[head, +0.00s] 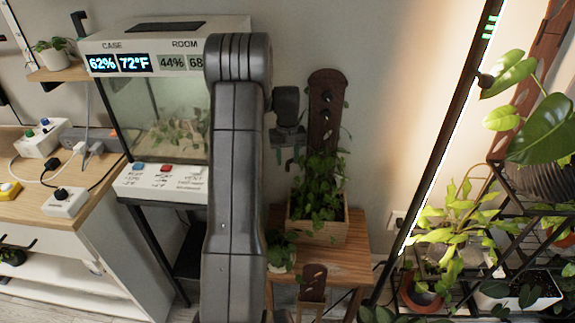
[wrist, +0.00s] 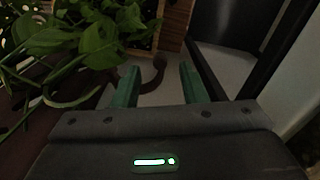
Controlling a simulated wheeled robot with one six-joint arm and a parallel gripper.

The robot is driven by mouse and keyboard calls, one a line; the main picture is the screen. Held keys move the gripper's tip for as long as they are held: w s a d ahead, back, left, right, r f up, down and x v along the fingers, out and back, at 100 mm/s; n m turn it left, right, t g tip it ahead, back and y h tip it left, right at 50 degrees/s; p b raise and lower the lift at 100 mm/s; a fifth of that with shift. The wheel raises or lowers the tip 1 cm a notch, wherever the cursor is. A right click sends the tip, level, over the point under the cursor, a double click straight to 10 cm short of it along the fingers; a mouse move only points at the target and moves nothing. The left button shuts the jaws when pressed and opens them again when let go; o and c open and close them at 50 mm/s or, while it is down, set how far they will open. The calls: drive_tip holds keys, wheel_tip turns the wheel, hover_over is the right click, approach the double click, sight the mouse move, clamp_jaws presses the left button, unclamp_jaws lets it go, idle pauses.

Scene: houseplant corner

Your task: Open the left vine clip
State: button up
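A dark brown upright board (head: 325,105) with small round knobs stands behind a leafy vine (head: 318,190) in a wooden planter box (head: 318,230). My gripper (head: 289,155) is just left of the board, above the vine's upper leaves. In the wrist view, the green fingers of my gripper (wrist: 158,74) are spread apart. A dark brown curved piece (wrist: 159,70), which looks like the left vine clip, shows between the fingertips. I cannot tell whether they touch it or whether it is open. The vine's leaves (wrist: 70,40) hang at the left. The clip cannot be made out in the head view.
The planter stands on a wooden stool (head: 345,260) with a small potted plant (head: 282,250). A glass case (head: 155,110) with humidity and temperature displays stands left. A black plant rack (head: 500,225) and a slanted light bar (head: 440,150) are at right.

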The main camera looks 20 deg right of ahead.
drive_tip(key=shift+f, duration=1.5)
drive_tip(key=shift+c, duration=0.2)
clamp_jaws()
drive_tip(key=shift+w+d+r+m+p, duration=0.2)
drive_tip(key=shift+w+m, duration=0.45)
drive_tip(key=shift+m, duration=0.5)
drive_tip(key=shift+w+d+f+m+p, duration=0.1)
drive_tip(key=shift+w+m+p, duration=0.2)
drive_tip(key=shift+w+m, duration=0.6)
drive_tip(key=shift+s+m, duration=0.25)
drive_tip(key=shift+o, duration=0.2)
unclamp_jaws()
